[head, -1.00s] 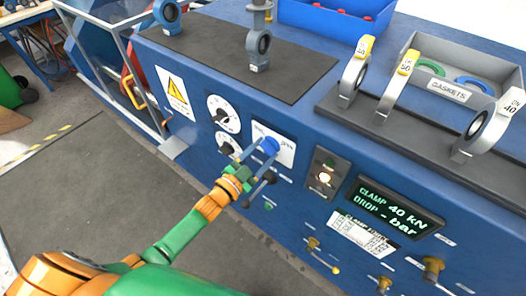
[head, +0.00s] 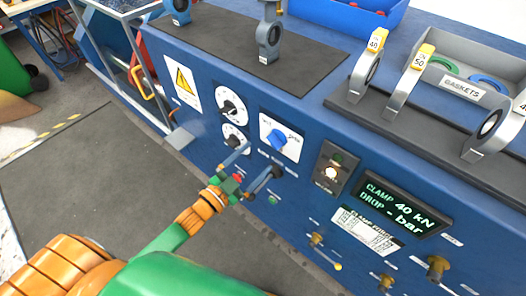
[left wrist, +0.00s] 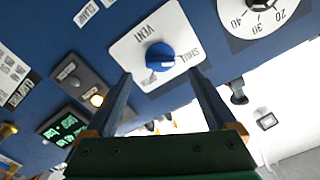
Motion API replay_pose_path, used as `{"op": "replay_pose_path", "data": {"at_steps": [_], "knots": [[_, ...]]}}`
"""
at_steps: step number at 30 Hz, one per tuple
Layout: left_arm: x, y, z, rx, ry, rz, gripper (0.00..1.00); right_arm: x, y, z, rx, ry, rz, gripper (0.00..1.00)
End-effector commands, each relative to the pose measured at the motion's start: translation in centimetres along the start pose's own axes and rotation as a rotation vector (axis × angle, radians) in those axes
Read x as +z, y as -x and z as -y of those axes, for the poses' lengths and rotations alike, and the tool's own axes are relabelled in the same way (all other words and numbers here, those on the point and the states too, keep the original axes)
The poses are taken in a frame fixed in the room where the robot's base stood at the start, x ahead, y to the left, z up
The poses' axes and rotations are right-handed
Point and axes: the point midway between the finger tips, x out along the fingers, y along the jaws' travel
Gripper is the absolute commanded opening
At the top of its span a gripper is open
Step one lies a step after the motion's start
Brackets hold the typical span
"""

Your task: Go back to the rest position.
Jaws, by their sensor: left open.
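My left gripper (head: 263,158) is open and empty in front of the blue bench panel, just below the blue knob (head: 277,141) and apart from it. The knob sits on a white plate (head: 268,127). In the left wrist view the knob (left wrist: 160,56) shows beyond and between the two open fingers (left wrist: 159,73), on its plate marked VENT and SHUT. My right gripper is not in view.
Two dial gauges (head: 230,104) and a warning sign (head: 183,88) are left of the knob. A lit button box (head: 333,167) and a display (head: 403,207) reading 40 kN are right of it. Brass valves (head: 437,267) stick out lower right. Grey floor (head: 80,180) is open at left.

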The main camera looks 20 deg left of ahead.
Motion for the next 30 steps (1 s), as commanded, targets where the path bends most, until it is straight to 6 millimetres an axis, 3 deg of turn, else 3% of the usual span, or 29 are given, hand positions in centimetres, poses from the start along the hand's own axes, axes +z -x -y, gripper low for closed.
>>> {"op": "replay_pose_path", "data": {"at_steps": [14, 18, 24, 30], "knots": [[0.1, 0.3, 0.0, -0.001, 0.006, 0.012, 0.90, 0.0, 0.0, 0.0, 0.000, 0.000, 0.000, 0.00], [1.9, 0.7, -1.2, 0.002, 0.098, 0.226, 0.90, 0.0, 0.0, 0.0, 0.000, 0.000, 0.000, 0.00], [4.7, 5.2, -4.0, 0.036, 0.284, 0.666, 0.90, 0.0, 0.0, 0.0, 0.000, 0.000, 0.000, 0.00], [5.0, 10.6, -6.3, 0.080, 0.406, 0.964, 0.90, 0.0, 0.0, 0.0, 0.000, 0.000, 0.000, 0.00]]}}
